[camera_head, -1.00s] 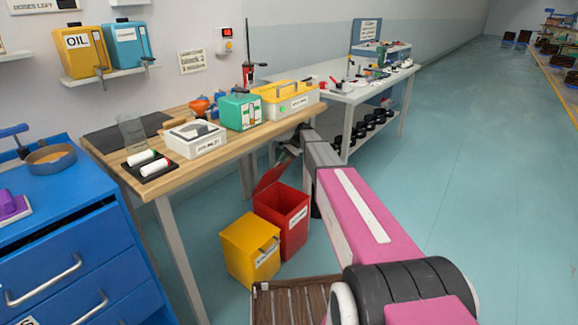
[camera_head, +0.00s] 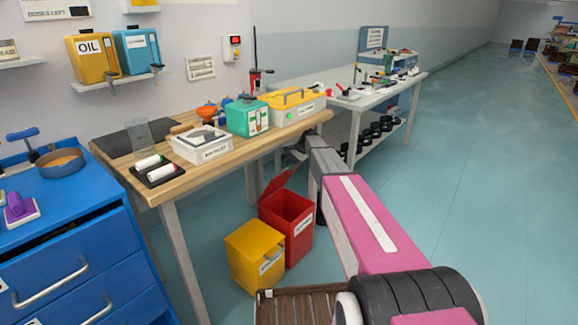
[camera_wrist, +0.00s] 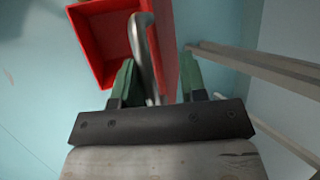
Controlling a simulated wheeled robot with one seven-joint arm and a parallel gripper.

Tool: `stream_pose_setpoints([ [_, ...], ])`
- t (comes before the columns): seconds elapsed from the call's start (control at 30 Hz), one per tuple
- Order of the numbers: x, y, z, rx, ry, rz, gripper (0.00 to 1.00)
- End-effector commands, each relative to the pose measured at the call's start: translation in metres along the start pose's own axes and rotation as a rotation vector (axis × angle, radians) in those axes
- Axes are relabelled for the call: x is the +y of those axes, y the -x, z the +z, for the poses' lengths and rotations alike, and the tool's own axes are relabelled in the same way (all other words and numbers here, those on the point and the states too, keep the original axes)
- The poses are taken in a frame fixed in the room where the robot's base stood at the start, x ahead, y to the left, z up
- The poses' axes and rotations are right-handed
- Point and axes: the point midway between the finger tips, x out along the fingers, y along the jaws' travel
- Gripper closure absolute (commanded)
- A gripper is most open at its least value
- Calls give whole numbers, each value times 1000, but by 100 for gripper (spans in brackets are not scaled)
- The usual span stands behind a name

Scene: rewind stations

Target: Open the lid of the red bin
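The red bin (camera_head: 298,230) stands on the floor below the wooden table's right end. Its red lid (camera_head: 277,181) is raised and tilted up, leaving the bin's mouth open. In the wrist view the open red bin (camera_wrist: 97,45) is at the top left, with the lid's red panel (camera_wrist: 168,72) beyond my fingers. A curved grey metal handle (camera_wrist: 143,50) lies between my gripper's green fingers (camera_wrist: 160,68). The fingers are apart, with a gap to the right of the handle. I cannot tell whether the left finger touches it. The fingertips are not clear in the head view.
A yellow bin (camera_head: 256,254) stands just left of the red bin. The wooden table (camera_head: 190,183) is above and behind them, with its legs close by. Blue drawers (camera_head: 75,255) stand at left. The floor (camera_head: 470,180) on the right is clear.

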Motion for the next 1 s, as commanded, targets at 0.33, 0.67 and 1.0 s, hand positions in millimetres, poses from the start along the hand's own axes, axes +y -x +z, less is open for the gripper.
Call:
stream_pose_setpoints([
  [0.33, 30, 35, -25, 2, -2, -1, 61],
  [0.67, 68, 67, -55, 1, -2, -1, 61],
  [1.0, 78, 76, -63, 0, 0, 0, 61],
])
